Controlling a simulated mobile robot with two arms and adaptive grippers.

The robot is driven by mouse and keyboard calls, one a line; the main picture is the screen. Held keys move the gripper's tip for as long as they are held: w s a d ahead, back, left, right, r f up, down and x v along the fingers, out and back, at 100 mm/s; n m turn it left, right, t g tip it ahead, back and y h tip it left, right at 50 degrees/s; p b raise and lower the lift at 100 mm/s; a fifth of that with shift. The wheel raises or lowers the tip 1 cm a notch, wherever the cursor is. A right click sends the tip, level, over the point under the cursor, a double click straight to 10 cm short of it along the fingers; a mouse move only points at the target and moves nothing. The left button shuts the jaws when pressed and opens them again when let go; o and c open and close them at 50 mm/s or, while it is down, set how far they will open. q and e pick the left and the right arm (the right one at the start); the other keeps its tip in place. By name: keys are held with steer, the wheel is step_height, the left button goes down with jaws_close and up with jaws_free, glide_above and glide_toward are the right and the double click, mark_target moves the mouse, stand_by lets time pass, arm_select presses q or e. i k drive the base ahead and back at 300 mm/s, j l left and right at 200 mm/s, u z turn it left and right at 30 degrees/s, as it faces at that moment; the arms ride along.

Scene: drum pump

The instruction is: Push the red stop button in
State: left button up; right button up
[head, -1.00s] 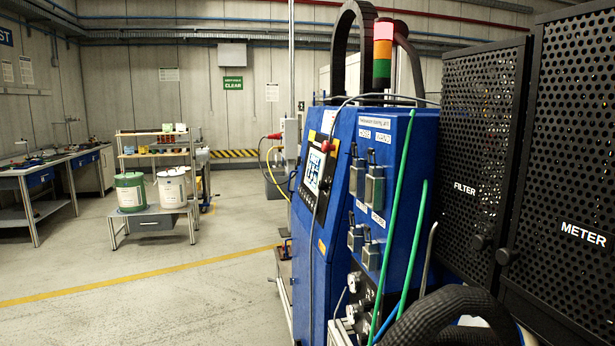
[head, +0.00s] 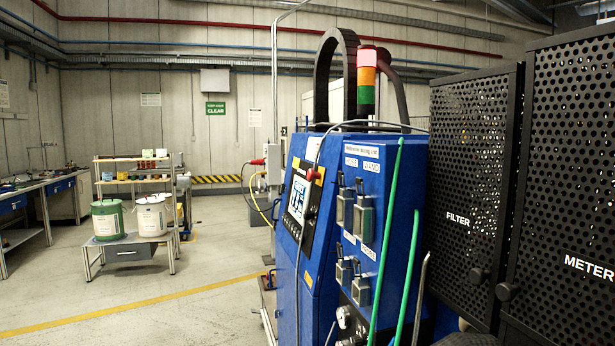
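A small red knob-like part (head: 314,175) sits at the upper edge of the blue machine cabinet (head: 385,165), to the right of the display panel (head: 299,196). It looks like the red stop button, but a grey cable runs close by it and I cannot tell how far it stands out or whether it is pressed. Neither of my grippers shows in the head view.
Black perforated doors marked FILTER (head: 468,190) and METER (head: 575,200) stand close at the right. Green rods (head: 388,235) rise in front of the cabinet. A shelf cart (head: 135,250) with two pails stands at the left. The floor (head: 150,310) there is clear.

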mark_target(311, 174)
steer(key=i+j+u, duration=0.1)
steer(key=j, duration=0.3)
steer(key=i+j+u, duration=0.1)
steer(key=i+j, duration=0.15)
steer(key=j, duration=0.2)
steer(key=i+j, duration=0.2)
steer(key=j, duration=0.15)
steer(key=i+j+u, duration=0.15)
steer(key=j, duration=0.25)
